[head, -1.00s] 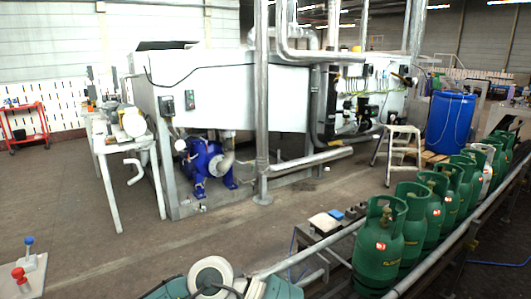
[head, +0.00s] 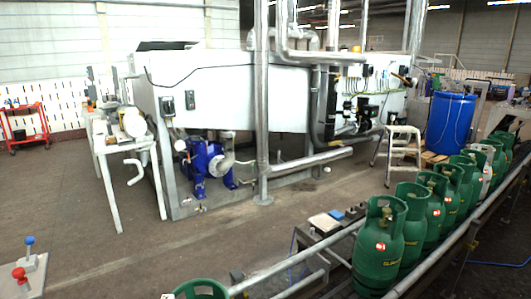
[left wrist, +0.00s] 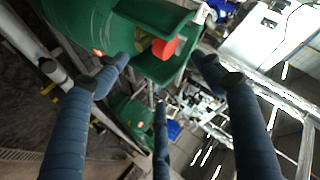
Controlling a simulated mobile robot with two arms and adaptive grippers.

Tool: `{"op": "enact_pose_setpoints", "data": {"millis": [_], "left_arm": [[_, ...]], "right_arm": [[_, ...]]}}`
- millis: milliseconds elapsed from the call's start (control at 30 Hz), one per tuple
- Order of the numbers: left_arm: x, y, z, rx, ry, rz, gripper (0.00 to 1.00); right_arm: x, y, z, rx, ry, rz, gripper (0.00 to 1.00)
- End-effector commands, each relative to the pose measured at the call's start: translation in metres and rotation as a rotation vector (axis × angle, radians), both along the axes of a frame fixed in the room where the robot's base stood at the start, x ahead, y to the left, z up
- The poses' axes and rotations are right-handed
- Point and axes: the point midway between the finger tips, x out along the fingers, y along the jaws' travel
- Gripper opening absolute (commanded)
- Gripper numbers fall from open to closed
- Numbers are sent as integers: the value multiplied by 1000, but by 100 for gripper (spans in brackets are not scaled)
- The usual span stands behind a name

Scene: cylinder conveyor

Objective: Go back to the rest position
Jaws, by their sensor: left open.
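My left gripper (left wrist: 162,72) shows in the left wrist view with its dark blue fingers spread apart, open. A green gas cylinder (left wrist: 90,25) is just beyond the fingertips at the top. A red part (left wrist: 164,48) shows inside its collar. The fingers are not closed on it; whether a fingertip touches it I cannot tell. Neither gripper shows in the head view. A green cylinder top (head: 200,290) shows at the bottom edge of the head view, mostly cut off.
A row of green cylinders (head: 378,250) stands on the conveyor (head: 422,278) at the right. A post with a blue and a red button (head: 20,272) stands at the lower left. A blue barrel (head: 450,124) and step stool (head: 400,145) are behind. The floor in the middle is clear.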

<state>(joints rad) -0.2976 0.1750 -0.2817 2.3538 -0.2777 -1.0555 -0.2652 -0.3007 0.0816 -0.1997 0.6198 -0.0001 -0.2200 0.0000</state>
Motion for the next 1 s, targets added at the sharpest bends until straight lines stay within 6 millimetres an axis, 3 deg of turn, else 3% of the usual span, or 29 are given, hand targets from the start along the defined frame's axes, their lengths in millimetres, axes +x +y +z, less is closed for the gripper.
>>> {"op": "enact_pose_setpoints", "data": {"millis": [33,100,200,533,633,867,1000], "left_arm": [[-25,7,-24,-55,99,48,68],[-56,14,-50,-121,222,110,68],[-97,19,-77,-191,363,184,68],[-213,25,-122,-331,721,375,68],[-201,23,-152,-323,722,370,68],[-193,21,-224,-314,749,369,68],[-197,20,-283,-306,773,369,68]], "right_arm": [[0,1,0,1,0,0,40],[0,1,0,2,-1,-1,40],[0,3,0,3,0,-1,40],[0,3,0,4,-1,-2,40],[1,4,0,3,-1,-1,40],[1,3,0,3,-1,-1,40],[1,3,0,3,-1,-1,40]]}}
